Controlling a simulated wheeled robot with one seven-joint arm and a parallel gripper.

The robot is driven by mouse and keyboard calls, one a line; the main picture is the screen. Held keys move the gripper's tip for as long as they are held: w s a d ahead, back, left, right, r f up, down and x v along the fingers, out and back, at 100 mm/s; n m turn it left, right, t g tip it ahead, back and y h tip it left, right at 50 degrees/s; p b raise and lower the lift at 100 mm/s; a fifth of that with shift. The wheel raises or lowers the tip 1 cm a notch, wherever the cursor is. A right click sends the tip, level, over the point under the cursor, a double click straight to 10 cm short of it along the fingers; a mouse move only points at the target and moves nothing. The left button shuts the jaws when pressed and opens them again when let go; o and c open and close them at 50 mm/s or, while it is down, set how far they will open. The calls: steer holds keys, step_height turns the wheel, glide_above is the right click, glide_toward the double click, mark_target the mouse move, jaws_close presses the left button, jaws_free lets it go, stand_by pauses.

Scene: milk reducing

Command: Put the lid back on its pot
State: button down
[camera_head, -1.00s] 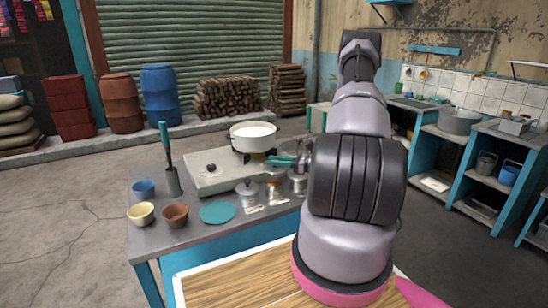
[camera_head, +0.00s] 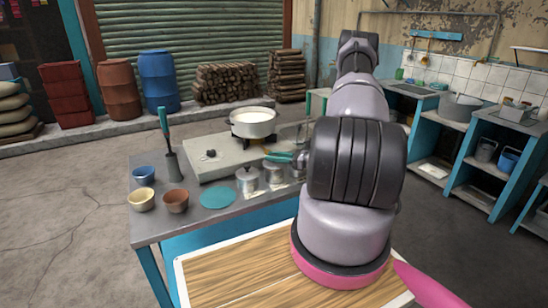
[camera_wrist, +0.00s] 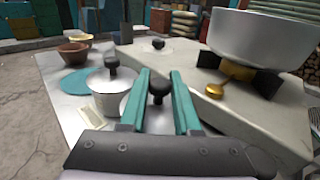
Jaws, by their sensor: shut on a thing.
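My gripper (camera_wrist: 160,92) has teal fingers on either side of a black knob of a lid (camera_wrist: 158,112), shut on it. In the head view my gripper (camera_head: 282,157) is just above the middle of a row of small metal pots. The pot (camera_head: 273,176) under the held lid is partly hidden, and I cannot tell whether the lid touches it. To the left stands another small pot (camera_head: 247,181) with a black-knobbed lid on; it also shows in the wrist view (camera_wrist: 110,98). A further small pot (camera_head: 298,172) is partly hidden by my arm.
A stove (camera_head: 210,166) carries a large pan of white liquid (camera_head: 254,124) close behind my gripper. A teal disc (camera_head: 217,197), a brown bowl (camera_head: 176,200), a cream bowl (camera_head: 142,199) and a blue bowl (camera_head: 144,174) stand on the left of the table.

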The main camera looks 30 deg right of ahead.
steer(key=shift+f, duration=0.6)
steer(key=c, duration=0.5)
jaws_free()
steer(key=shift+c, duration=0.2)
steer(key=v, duration=1)
steer(key=shift+s+d, duration=0.3)
steer(key=v, duration=0.6)
